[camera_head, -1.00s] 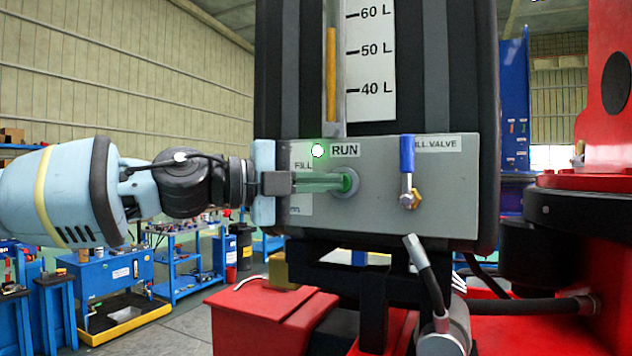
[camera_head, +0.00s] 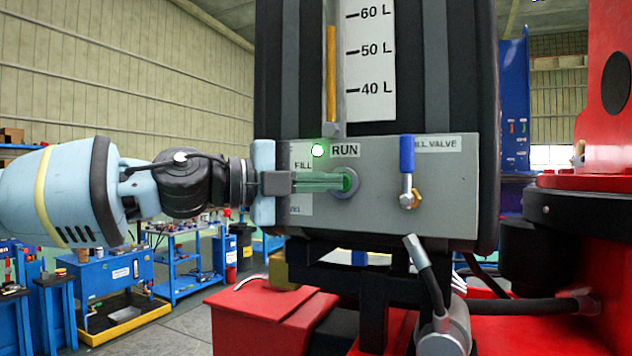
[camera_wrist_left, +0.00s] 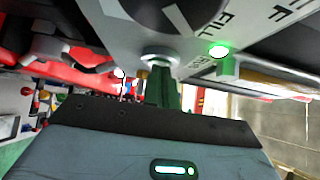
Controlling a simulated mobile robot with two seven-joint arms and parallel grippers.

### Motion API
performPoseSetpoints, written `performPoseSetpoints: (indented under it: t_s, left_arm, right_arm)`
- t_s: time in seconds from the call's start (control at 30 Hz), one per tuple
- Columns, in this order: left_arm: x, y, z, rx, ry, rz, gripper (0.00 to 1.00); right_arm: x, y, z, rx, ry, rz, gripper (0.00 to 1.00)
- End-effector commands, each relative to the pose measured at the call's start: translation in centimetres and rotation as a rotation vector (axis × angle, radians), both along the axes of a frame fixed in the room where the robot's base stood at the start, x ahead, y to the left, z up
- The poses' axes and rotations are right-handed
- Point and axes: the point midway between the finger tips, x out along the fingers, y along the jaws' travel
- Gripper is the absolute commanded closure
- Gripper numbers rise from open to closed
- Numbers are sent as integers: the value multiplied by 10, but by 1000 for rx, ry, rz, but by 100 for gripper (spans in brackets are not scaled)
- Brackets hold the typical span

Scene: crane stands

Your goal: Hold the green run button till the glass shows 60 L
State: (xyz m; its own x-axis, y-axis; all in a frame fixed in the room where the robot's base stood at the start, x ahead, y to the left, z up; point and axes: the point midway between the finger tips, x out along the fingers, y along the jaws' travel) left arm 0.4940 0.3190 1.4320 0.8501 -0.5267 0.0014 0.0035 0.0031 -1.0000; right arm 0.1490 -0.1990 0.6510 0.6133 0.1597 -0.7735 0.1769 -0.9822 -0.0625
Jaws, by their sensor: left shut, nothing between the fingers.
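The sight glass (camera_head: 331,75) shows an amber column whose top stands between the 50 L and 60 L marks, nearer 60 L, at roughly 57 L. The green run button (camera_head: 350,181) sits in a grey ring on the panel, largely covered by my fingertips. My left gripper (camera_head: 335,182) is shut and empty, reaching in from the left with its tips against the button. In the left wrist view the fingers (camera_wrist_left: 161,88) meet the button's ring (camera_wrist_left: 159,58). The lamp (camera_head: 318,150) beside the RUN label is lit bright green. My right gripper is not in view.
The fill valve's blue handle (camera_head: 407,155) stands upright to the right of the button on the grey panel (camera_head: 375,222). A dark hose (camera_head: 428,275) hangs below. Red crane parts (camera_head: 585,235) stand at right. Blue benches (camera_head: 105,275) are in the left background.

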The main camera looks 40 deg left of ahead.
Motion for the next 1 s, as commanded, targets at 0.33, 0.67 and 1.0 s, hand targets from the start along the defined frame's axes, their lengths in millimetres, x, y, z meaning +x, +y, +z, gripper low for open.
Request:
performPoseSetpoints:
  t_s: [0.33,0.67,1.0]
  left_arm:
    - [4,6,-1,-6,-1,17,100]
    - [4,6,-1,-6,-1,17,100]
    - [4,6,-1,-6,-1,17,100]
  right_arm:
    - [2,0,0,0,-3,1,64]
    - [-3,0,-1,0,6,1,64]
    - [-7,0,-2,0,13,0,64]
